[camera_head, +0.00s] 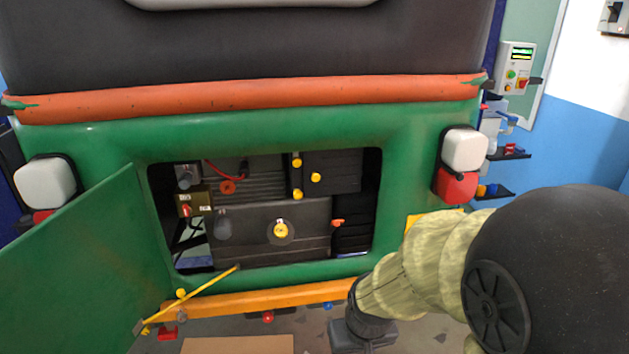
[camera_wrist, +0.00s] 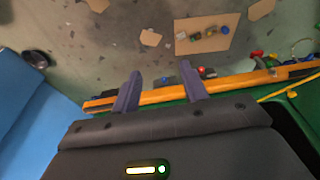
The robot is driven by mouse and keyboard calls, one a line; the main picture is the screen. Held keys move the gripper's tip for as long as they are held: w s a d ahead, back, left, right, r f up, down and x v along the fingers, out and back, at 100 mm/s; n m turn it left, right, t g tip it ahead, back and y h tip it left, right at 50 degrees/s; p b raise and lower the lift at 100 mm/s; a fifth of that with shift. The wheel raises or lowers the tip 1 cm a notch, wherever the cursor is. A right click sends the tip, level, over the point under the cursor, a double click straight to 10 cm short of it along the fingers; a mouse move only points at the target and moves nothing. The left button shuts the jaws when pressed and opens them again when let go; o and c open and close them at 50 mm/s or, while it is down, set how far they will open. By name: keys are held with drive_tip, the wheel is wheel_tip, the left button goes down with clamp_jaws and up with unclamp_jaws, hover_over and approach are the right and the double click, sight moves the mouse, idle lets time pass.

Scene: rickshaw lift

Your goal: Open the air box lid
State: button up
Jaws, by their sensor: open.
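In the head view, the green rickshaw's rear bay is open. The lid looks closed. My gripper (camera_wrist: 159,75) is open and empty in the wrist view, its two fingers pointing over the orange bumper toward the floor. In the head view my arm comes in from the right; its end is low, in front of the bumper and right of the box, apart from it.
The green hatch door (camera_head: 90,265) stands swung open at left, with a yellow rod (camera_head: 195,298) near its lower edge. The orange bumper (camera_head: 270,298) runs below the bay. A cardboard sheet (camera_wrist: 207,35) with small parts lies on the floor. A wall control box (camera_head: 517,68) is at right.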

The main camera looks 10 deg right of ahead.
sight(316, 178)
drive_tip(key=w+a+r+n+t+y+p, duration=0.1)
drive_tip(key=w+r+t+p, duration=0.2)
drive_tip(key=w, duration=0.5)
drive_tip(key=w+a+r+n+t+p, duration=0.1)
drive_tip(key=w+r+t+p, duration=0.15)
drive_tip(key=w+t, duration=0.45)
drive_tip(key=w+d+r+m+t+h+p, duration=0.1)
drive_tip(key=w+d+r+m+t+p, duration=0.1)
drive_tip(key=w+r+t+p, duration=0.3)
drive_tip(key=w+r, duration=0.3)
drive_tip(key=shift+r, duration=0.4)
drive_tip(key=shift+w, duration=0.1)
drive_tip(key=w+p, duration=0.7)
drive_tip(key=w, duration=0.8)
drive_tip(key=shift+w, duration=0.4)
drive_tip(key=shift+w+p, duration=0.35)
drive_tip(key=shift+w, duration=0.4)
drive_tip(key=shift+c, duration=0.2)
clamp_jaws()
